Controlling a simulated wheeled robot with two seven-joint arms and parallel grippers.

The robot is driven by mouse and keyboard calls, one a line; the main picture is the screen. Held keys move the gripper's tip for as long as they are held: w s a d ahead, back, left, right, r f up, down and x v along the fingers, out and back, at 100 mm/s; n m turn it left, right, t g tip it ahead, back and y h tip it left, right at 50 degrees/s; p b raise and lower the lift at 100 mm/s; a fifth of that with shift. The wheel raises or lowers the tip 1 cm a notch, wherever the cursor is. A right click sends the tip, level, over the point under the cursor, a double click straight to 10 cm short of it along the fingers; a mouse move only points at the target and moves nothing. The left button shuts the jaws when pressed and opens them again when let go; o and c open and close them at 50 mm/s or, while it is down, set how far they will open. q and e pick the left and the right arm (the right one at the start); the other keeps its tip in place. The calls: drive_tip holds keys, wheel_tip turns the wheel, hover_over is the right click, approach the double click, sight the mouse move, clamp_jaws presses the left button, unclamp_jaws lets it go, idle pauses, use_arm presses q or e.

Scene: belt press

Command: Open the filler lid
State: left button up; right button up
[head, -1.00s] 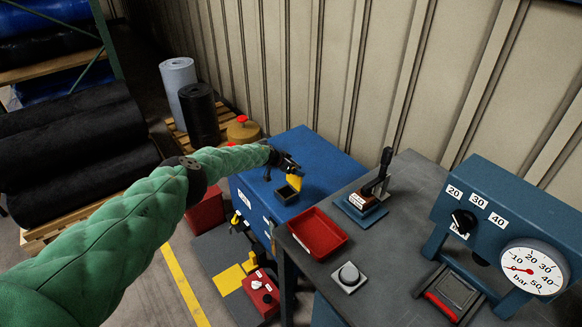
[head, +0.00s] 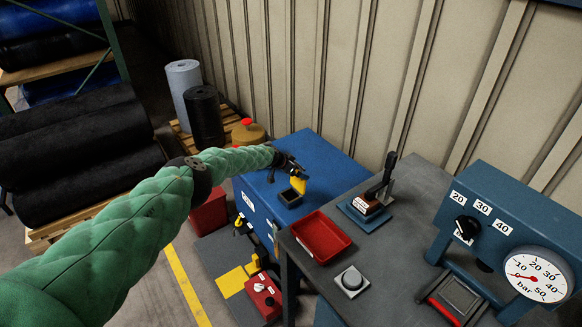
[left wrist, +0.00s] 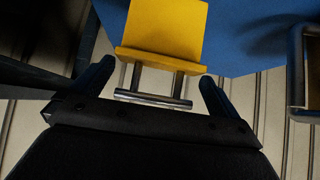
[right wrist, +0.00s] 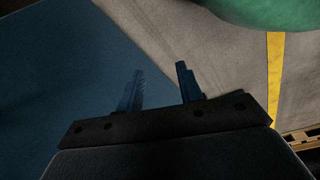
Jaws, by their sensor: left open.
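The yellow filler lid (head: 298,186) stands tilted up at the dark square filler neck (head: 291,197) on top of the blue cabinet. In the left wrist view the lid (left wrist: 165,28) is a yellow plate with a metal bar handle (left wrist: 152,99) on two short posts. My left gripper (head: 288,164) is just behind the lid. In its wrist view the open fingers (left wrist: 156,82) are on either side of the bar, with gaps at both ends. My right gripper (right wrist: 160,85) shows only in its own wrist view; its fingers are apart and nothing is between them.
The blue cabinet (head: 330,160) adjoins a grey bench (head: 385,245). On the bench are a red tray (head: 322,238), a lever device (head: 370,205), a grey button (head: 351,281) and a blue press with a gauge (head: 537,277). A corrugated wall is behind. Dark rolls (head: 75,145) are at left.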

use_arm(q)
drive_tip(key=v, duration=0.7)
drive_tip(key=shift+a+r+p, duration=0.15)
drive_tip(key=shift+r+p, duration=0.1)
drive_tip(key=shift+p, duration=0.2)
use_arm(e)
drive_tip(key=shift+s+d+f, duration=0.3)
drive_tip(key=shift+s+f, duration=0.15)
drive_tip(key=shift+f, duration=0.1)
drive_tip(key=shift+s+d+f, duration=0.3)
drive_tip(key=shift+s+f, duration=0.1)
drive_tip(key=shift+f, duration=0.1)
